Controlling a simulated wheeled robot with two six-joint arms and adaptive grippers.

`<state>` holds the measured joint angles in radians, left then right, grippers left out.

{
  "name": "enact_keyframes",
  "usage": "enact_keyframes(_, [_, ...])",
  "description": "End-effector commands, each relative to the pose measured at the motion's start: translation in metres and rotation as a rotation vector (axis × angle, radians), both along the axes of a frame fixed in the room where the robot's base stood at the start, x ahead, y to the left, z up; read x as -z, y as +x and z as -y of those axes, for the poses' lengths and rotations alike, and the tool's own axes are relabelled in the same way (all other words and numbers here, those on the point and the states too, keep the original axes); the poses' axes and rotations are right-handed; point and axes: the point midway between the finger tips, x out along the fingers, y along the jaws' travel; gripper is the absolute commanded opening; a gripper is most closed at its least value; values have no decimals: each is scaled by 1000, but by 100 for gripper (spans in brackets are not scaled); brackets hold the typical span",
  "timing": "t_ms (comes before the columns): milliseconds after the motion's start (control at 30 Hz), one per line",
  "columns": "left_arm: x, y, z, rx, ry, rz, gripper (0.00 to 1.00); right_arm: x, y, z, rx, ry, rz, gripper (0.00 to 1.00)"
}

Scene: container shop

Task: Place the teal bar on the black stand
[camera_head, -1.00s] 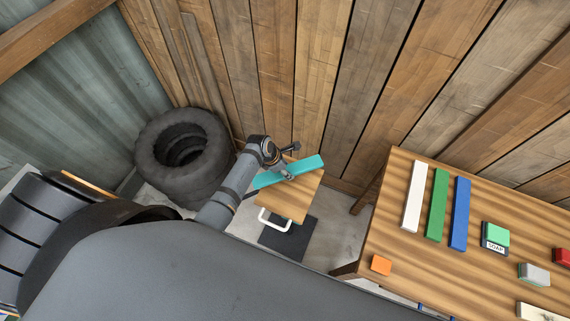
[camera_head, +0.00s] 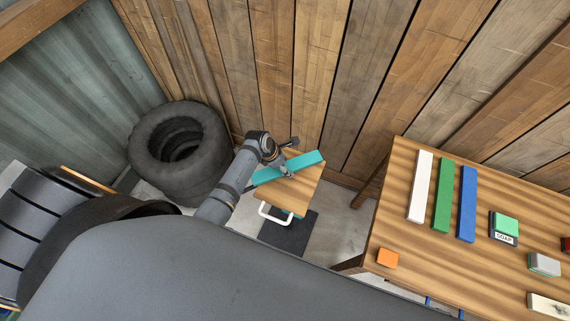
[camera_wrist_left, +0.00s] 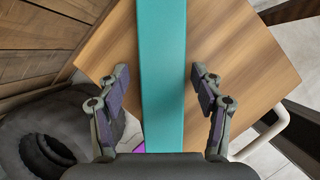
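The teal bar (camera_head: 308,160) lies across a small wooden top (camera_head: 300,196) that has a white handle at its front. My left gripper (camera_head: 286,172) is at the middle of the bar. In the left wrist view, the bar (camera_wrist_left: 162,30) runs between the two fingers of the open gripper (camera_wrist_left: 160,82), with a gap on each side. A black square base (camera_head: 292,238) shows on the floor below the wooden top; I cannot tell whether it is the black stand. My right gripper is not in view.
A wooden table (camera_head: 400,195) at the right carries white, green and blue bars, a soap box (camera_head: 504,228), an orange block (camera_head: 387,258) and other small items. Stacked tyres (camera_head: 180,150) stand at the left. A plank wall rises close behind the wooden top.

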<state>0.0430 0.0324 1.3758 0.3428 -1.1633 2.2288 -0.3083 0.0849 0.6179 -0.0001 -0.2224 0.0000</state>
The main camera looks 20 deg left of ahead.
Motion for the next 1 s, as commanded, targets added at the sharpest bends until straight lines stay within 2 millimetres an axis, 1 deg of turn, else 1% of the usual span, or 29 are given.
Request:
enact_keyframes(267, [-1,0,0,0,0,0,69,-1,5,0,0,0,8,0])
enact_keyframes(367, [-9,-1,-2,-1,1,3,69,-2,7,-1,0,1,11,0])
enact_keyframes(467, [-27,-6,-8,1,2,3,69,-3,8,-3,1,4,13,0])
enact_keyframes(700, [-81,-21,-25,1,3,4,69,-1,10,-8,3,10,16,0])
enact_keyframes(800, [-98,-26,-30,0,3,3,69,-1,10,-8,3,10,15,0])
enact_keyframes(900, [-109,-29,-33,0,1,2,69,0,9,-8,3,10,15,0])
enact_keyframes(1000, [-114,-31,-34,0,0,0,69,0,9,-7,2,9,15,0])
